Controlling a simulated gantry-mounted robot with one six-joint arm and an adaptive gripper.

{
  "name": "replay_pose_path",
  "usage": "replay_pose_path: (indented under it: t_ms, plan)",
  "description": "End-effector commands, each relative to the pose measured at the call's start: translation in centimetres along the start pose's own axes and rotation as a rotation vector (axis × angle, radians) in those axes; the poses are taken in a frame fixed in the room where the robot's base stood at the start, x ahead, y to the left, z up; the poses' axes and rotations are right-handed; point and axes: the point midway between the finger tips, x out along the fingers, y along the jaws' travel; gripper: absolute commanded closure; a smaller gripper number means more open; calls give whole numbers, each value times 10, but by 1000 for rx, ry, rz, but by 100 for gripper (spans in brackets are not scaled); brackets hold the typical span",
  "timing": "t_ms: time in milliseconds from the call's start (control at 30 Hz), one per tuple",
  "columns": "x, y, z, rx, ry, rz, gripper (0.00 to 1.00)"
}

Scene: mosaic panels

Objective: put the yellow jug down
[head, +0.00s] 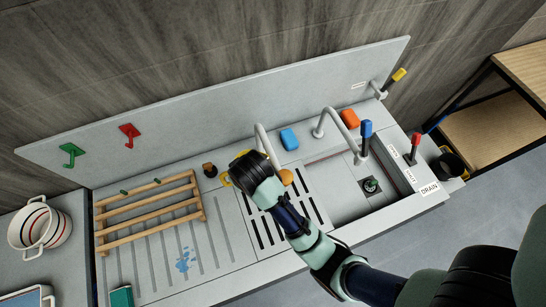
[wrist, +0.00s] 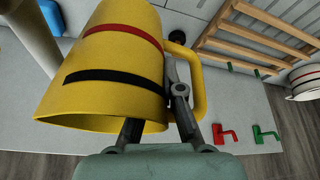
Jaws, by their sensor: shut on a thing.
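The yellow jug (wrist: 110,60), with a red and a black stripe, fills much of the wrist view and is tilted in the picture. Its handle (wrist: 202,80) is on the right. My gripper (wrist: 157,115) is shut on the jug near its wide rim. One finger lies between wall and handle; the other finger's tip is hidden by the jug. In the head view the jug (head: 226,181) is mostly hidden behind my wrist, above the counter between rack and sink. I cannot tell whether its base touches the counter.
A wooden rack (head: 150,218) stands on the ribbed drainboard at left. The slotted grate (head: 262,222) and sink basin (head: 345,205) lie to the right, with two curved taps (head: 333,125) behind. A striped pot (head: 40,228) stands far left. Blue (head: 289,139) and orange (head: 350,118) blocks lie at the back.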

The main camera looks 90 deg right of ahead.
Motion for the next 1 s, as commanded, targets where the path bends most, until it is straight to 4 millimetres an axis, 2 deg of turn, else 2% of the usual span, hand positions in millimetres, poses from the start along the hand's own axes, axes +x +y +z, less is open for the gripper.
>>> replay_pose_path:
  t_ms: [67, 167, 600, 700, 900, 1000]
  plan:
    - [1, 0, 0, 0, 2, 0, 100]
    - [13, 0, 5, -1, -2, 0, 100]
    - [129, -3, 53, -1, -2, 0, 100]
    - [144, -3, 59, -1, 1, 0, 100]
    - [151, -4, 61, -1, 3, 0, 100]
    - [164, -4, 67, -1, 0, 0, 100]
